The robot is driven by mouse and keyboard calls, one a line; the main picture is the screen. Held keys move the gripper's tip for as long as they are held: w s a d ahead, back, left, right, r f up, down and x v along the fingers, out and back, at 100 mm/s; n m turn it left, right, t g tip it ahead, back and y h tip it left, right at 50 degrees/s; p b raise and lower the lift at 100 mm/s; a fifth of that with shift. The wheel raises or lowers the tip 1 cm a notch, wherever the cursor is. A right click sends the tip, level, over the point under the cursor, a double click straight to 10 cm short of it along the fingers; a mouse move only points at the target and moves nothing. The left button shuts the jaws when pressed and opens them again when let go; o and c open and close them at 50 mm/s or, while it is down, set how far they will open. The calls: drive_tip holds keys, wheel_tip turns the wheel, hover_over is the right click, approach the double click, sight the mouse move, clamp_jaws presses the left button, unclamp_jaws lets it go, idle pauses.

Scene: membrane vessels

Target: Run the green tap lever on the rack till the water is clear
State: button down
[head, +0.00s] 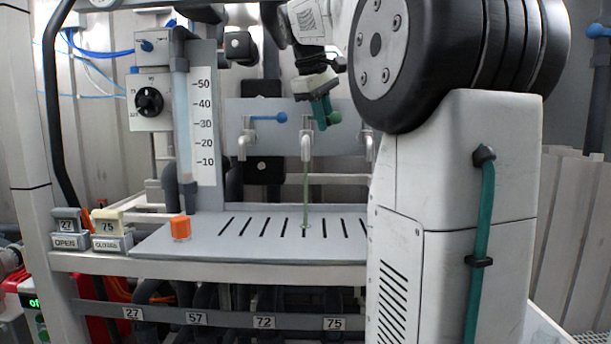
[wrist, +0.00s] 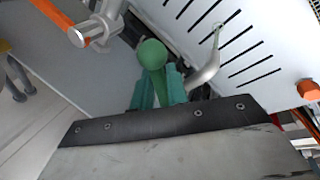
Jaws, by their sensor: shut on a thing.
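The green tap lever (head: 334,117) is on the middle tap (head: 307,148) of the rack. Its round green knob (wrist: 152,54) shows in the wrist view between my teal fingers. My gripper (head: 320,112) is shut on this lever; the fingers hide part of its arm. A thin stream of water (head: 305,190) runs from the middle tap down to the slotted tray (head: 260,222). The stream looks greenish, not clear. The tap's spout (wrist: 207,72) shows beside my fingers in the wrist view.
A blue-levered tap (head: 245,146) stands to the left; another tap at right is partly hidden by my arm. An orange lever (wrist: 62,20) shows in the wrist view. An orange block (head: 181,228) sits on the tray's left end, below a scaled tube (head: 183,110).

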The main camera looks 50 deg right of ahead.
drive_tip(key=a+m+g, duration=0.1)
drive_tip(key=m, duration=0.1)
drive_tip(key=a+m+g, duration=0.1)
drive_tip(key=m, duration=0.2)
drive_tip(key=w+a+m+g+y, duration=0.1)
drive_tip(key=m, duration=0.1)
drive_tip(key=shift+a+m, duration=0.25)
drive_tip(key=shift+m, duration=0.15)
idle(2.9)
